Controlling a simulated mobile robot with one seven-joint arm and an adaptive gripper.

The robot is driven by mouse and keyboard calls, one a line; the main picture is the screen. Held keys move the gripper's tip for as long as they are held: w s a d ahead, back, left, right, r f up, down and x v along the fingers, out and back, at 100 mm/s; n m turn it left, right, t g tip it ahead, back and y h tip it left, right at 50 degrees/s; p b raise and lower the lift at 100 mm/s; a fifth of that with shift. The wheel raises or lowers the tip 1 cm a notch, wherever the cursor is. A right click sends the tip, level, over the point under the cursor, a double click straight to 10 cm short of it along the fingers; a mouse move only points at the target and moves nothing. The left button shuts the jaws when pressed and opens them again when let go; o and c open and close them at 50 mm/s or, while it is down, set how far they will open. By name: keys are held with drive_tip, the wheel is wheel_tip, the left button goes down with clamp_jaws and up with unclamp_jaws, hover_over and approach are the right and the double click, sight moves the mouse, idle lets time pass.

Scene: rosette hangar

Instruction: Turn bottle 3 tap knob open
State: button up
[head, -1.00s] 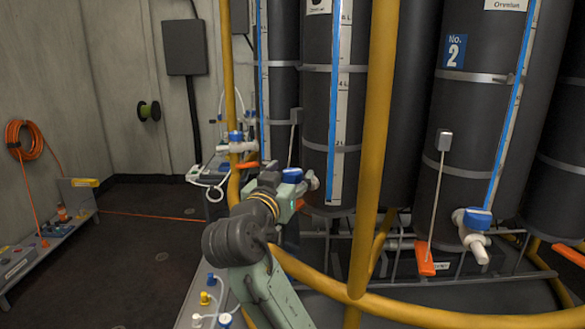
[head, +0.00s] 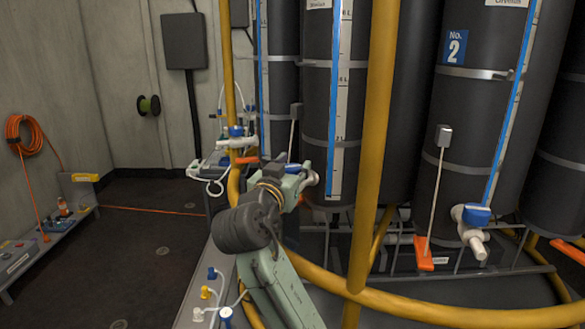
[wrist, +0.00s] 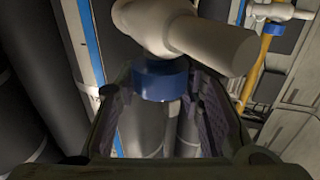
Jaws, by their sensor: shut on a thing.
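The tap knob, a blue cap, shows in the wrist view (wrist: 160,80) under a white tap body (wrist: 180,30). It sits between the two dark fingers of my gripper (wrist: 161,98), which is shut on it. In the head view my gripper (head: 296,182) is at the tap at the foot of a dark bottle (head: 313,115) with a blue level strip. The knob there is mostly hidden behind my gripper; only a sliver of blue shows. No number is readable on this bottle.
The bottle marked No. 2 (head: 487,140) stands to the right with its own white tap and blue knob (head: 477,216). A yellow upright pipe (head: 367,150) and a curved yellow rail (head: 430,314) stand close to my arm. Dark floor lies open at left.

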drive_tip(key=c, duration=0.4)
drive_tip(key=shift+n+y, duration=0.3)
drive_tip(key=shift+y, duration=0.2)
drive_tip(key=n+y, duration=0.2)
drive_tip(key=y, duration=0.1)
drive_tip(key=n+y+p, duration=0.1)
drive_tip(key=y, duration=0.1)
drive_tip(key=shift+n+t+y, duration=0.4)
drive_tip(key=shift+n+y, duration=0.7)
drive_tip(key=shift+y, duration=0.4)
drive_tip(key=o, duration=1.2)
